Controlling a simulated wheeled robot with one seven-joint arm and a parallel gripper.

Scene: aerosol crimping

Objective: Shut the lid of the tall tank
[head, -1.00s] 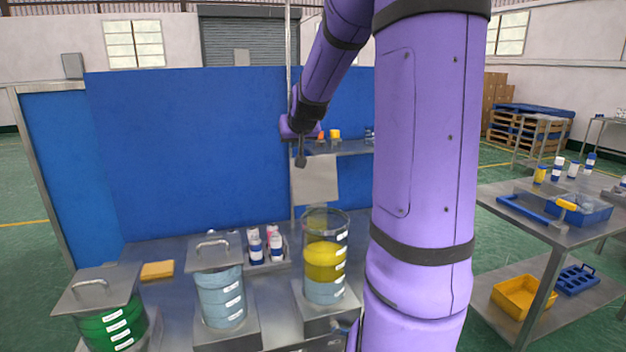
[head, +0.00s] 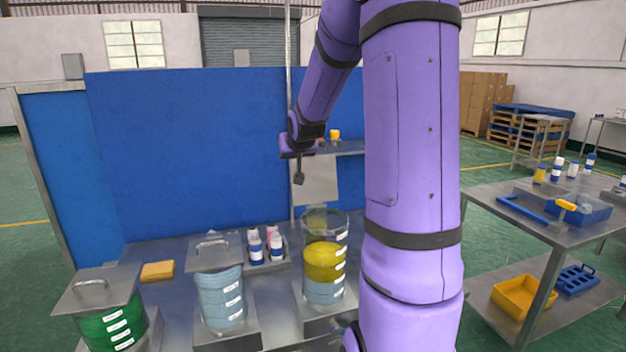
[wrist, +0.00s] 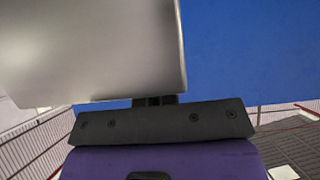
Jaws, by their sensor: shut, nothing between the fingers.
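The tall tank (head: 326,262) is a clear cylinder with yellow and pale blue bands, on a metal stand at the right of the bench. Its lid appears to be the square grey metal plate (head: 318,185) standing upright above the tank's back rim, so the tank's top is open. My gripper (head: 299,179) is shut and empty, pointing down at the plate's upper left in the head view. Contact with the plate cannot be told. In the wrist view a grey metal panel (wrist: 90,50), seemingly the same plate, fills the upper left and partly hides my fingers (wrist: 155,101).
A pale blue tank (head: 221,295) and a green tank (head: 110,325) stand to the left, both lidded. Small bottles (head: 265,247) sit in a tray behind them. A blue partition (head: 190,150) closes off the rear.

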